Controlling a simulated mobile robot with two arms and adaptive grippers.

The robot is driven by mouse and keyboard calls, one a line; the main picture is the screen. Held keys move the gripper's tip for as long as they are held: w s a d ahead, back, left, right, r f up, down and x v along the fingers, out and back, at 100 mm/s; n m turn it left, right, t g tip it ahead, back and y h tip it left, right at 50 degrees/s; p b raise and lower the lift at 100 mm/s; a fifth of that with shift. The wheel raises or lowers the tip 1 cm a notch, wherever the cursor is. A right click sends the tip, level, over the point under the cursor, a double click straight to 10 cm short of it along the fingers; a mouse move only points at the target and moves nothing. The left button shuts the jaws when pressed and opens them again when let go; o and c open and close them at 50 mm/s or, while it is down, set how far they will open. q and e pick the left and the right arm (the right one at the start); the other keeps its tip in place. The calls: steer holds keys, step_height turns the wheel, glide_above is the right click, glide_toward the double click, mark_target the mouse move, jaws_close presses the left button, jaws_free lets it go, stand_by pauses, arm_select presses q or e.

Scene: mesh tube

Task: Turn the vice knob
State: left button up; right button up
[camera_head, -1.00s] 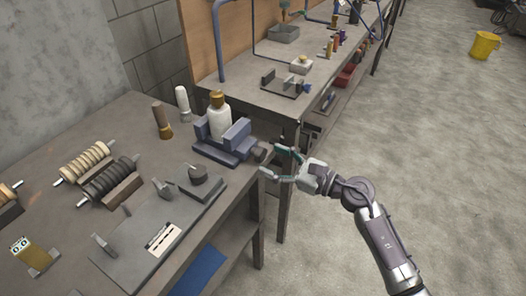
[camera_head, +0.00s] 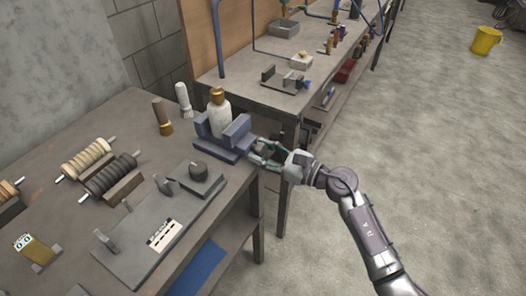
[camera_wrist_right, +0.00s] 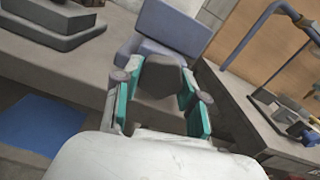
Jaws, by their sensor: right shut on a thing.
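The blue vice (camera_head: 226,138) stands at the right edge of the near workbench, with a white bottle with a gold cap (camera_head: 219,112) upright between its jaws. My right gripper (camera_head: 261,150) is at the vice's right side. In the right wrist view the dark grey vice knob (camera_wrist_right: 160,82) sits between the two green-padded fingers of the gripper (camera_wrist_right: 160,98), with the blue vice (camera_wrist_right: 172,30) just beyond. The gripper is shut on the knob. In the head view the fingers largely hide the knob. My left gripper is not in view.
The near workbench (camera_head: 60,215) holds a grey plate with blocks (camera_head: 150,235), coil-like rollers (camera_head: 110,175) and two small upright bottles (camera_head: 161,118). A second bench (camera_head: 255,90) with fixtures stands behind. Open floor lies to the right, with a yellow bucket (camera_head: 486,41).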

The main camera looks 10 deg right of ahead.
steer(key=shift+m, duration=0.5)
steer(key=m+p, duration=0.1)
steer(key=m, duration=0.1)
steer(key=shift+m+p, duration=0.3)
steer(key=shift+s+m+p, duration=0.1)
steer(key=shift+m+p, duration=0.55)
steer(key=shift+m, duration=0.95)
steer(key=o, duration=1.1)
steer(key=shift+o, duration=0.2)
